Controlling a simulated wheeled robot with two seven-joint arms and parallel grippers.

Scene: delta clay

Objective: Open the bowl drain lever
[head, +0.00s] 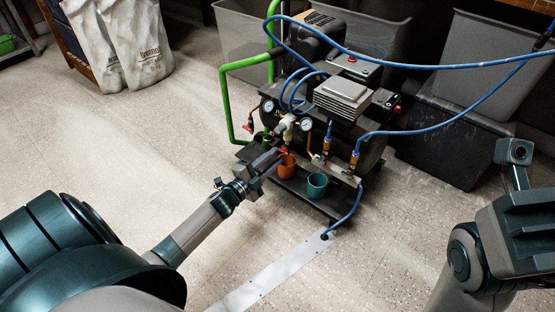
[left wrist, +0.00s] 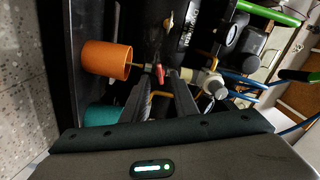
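A small red lever (left wrist: 160,73) sits on a brass fitting by the pale filter body (left wrist: 209,82) in the left wrist view. In the head view the lever (head: 284,150) shows just past my left gripper (head: 272,162), above an orange cup. My left gripper (left wrist: 162,82) is open, its two dark fingers apart and the lever at the gap between their tips. Whether a finger touches the lever, I cannot tell. My right arm is at the right edge of the head view; its fingers cannot be made out.
An orange cup (head: 287,167) and a teal cup (head: 317,186) stand on the compressor's base shelf (head: 290,185). Blue hoses (head: 430,66) loop over the compressor, and a green pipe (head: 224,100) rises at its left. Grey bins (head: 455,125) stand behind.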

